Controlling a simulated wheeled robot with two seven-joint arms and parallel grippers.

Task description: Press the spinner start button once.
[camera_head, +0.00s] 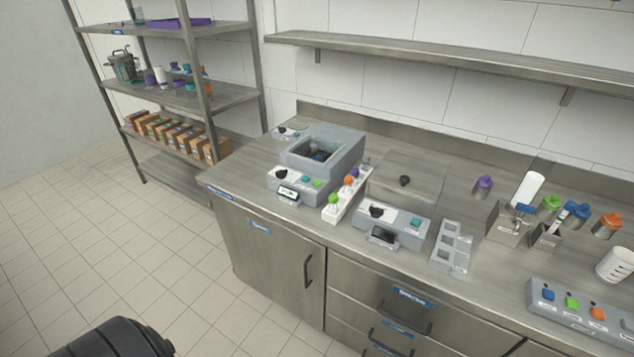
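A grey box-shaped machine (345,148) with a dark open well stands on the left part of the steel counter; it looks like the spinner. Its front panel carries a black knob (281,174) and a small teal button (306,182). A small display (288,194) stands in front of it. A second, flatter grey unit (392,223) to its right also has a black knob (376,211), a teal button (416,222) and a dark display (382,235). The button labels are too small to read. Neither gripper is in view.
A white rack (343,206) with coloured-capped items stands between the two units. Right of them are a grey slotted holder (452,248), several capped containers, a white cup (615,265) and a button panel (580,310). A wall shelf (450,62) hangs above.

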